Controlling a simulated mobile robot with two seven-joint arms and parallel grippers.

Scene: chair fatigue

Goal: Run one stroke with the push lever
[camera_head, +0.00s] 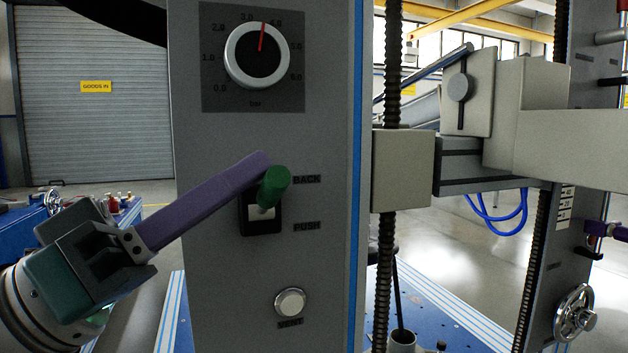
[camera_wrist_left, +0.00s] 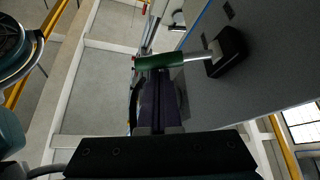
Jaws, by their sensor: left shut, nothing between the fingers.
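The push lever has a green handle (camera_head: 275,182) on a short metal stem, set in a black-framed slot on the grey panel. The handle is up beside the BACK label (camera_head: 307,179), above the PUSH label (camera_head: 307,226). My left gripper (camera_head: 258,163) is shut and empty. Its purple fingertips are at the handle's upper left side. In the left wrist view the green handle (camera_wrist_left: 160,62) lies across the fingertips, its stem running to a black base (camera_wrist_left: 227,52). I cannot tell whether they touch.
A dial (camera_head: 258,55) above the lever has its red needle between 3.0 and 4.0. A white VENT button (camera_head: 290,302) sits below the lever. A threaded column (camera_head: 387,260) and a grey block (camera_head: 402,168) stand right of the panel. A handwheel (camera_head: 575,313) is at lower right.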

